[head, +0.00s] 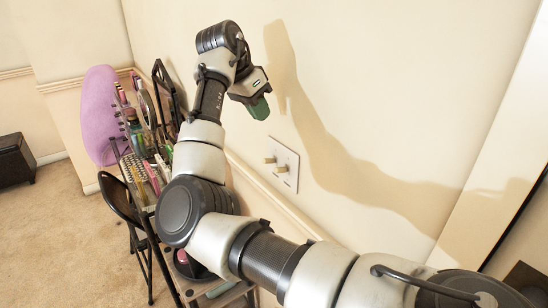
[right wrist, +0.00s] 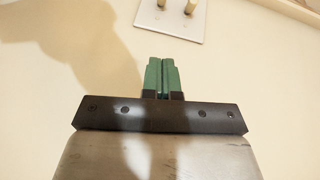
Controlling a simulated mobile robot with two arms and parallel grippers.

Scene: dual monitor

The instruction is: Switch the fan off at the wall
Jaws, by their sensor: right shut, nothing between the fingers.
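A white wall switch plate (head: 283,170) with two brass-coloured toggles (head: 270,160) is on the cream wall. The plate also shows at the top of the right wrist view (right wrist: 172,28), with the two toggles partly cut off by the frame edge. My right gripper (head: 259,108) has green fingertips and is above the plate, a little to its left, in the head view. In the right wrist view, the green fingers (right wrist: 162,76) are shut together and empty, apart from the plate. No fan can be made out. My left gripper is not in view.
A small table with bottles, brushes and other cosmetics (head: 150,165) stands against the wall at the left. Wall trim runs below the plate. Carpet (head: 75,250) is clear at lower left.

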